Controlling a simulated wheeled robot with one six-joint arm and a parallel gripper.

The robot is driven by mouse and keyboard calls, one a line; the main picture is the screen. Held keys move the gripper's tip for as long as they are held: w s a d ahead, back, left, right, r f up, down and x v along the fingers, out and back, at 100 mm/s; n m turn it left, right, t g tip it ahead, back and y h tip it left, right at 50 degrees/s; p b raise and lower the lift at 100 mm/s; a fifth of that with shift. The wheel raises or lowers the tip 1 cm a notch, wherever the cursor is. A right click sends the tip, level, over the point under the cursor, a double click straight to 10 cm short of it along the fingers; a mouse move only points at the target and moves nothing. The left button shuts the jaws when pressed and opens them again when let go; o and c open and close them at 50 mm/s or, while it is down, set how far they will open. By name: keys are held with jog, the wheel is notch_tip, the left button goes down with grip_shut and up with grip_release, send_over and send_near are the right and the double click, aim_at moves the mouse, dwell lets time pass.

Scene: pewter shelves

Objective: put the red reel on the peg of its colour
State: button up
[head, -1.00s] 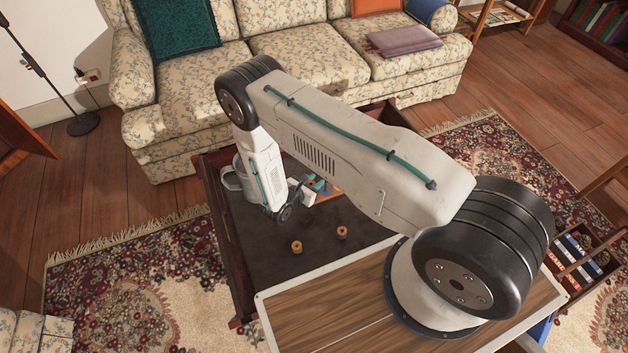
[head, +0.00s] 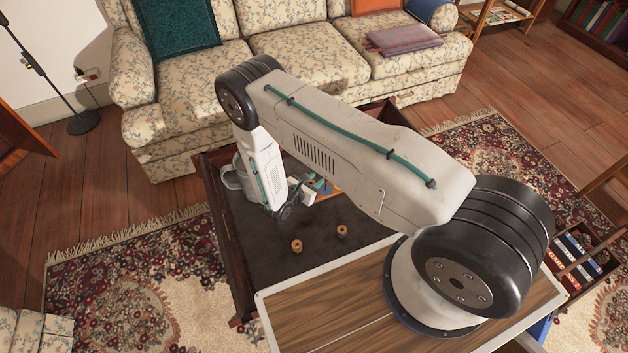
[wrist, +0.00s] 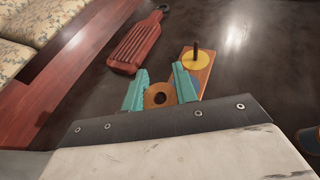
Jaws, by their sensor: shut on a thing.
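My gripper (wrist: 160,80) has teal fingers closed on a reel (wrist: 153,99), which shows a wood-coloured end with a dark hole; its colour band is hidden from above. Just beyond the right finger lies a wooden board (wrist: 206,72). A dark upright peg (wrist: 196,50) rises from a yellow disc on it, and part of a blue patch shows nearer the gripper. A red spot or peg is not visible; the fingers hide part of the board. In the head view my arm partly covers the board (head: 331,188), and the held reel cannot be made out.
Two loose reels (head: 296,246) (head: 342,231) stand on the dark tabletop (head: 270,265) nearer my base. A grey bucket (head: 232,178) stands at the left. A ridged red-brown paddle (wrist: 136,42) lies beyond the gripper. A raised wooden rim (wrist: 60,70) edges the table.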

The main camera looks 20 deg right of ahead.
jog(key=shift+f, duration=1.35)
jog(key=o, duration=1)
jog(key=shift+a, duration=0.1)
jog(key=v, duration=0.7)
jog(key=shift+s+a+r, duration=0.2)
jog(key=shift+a, duration=0.05)
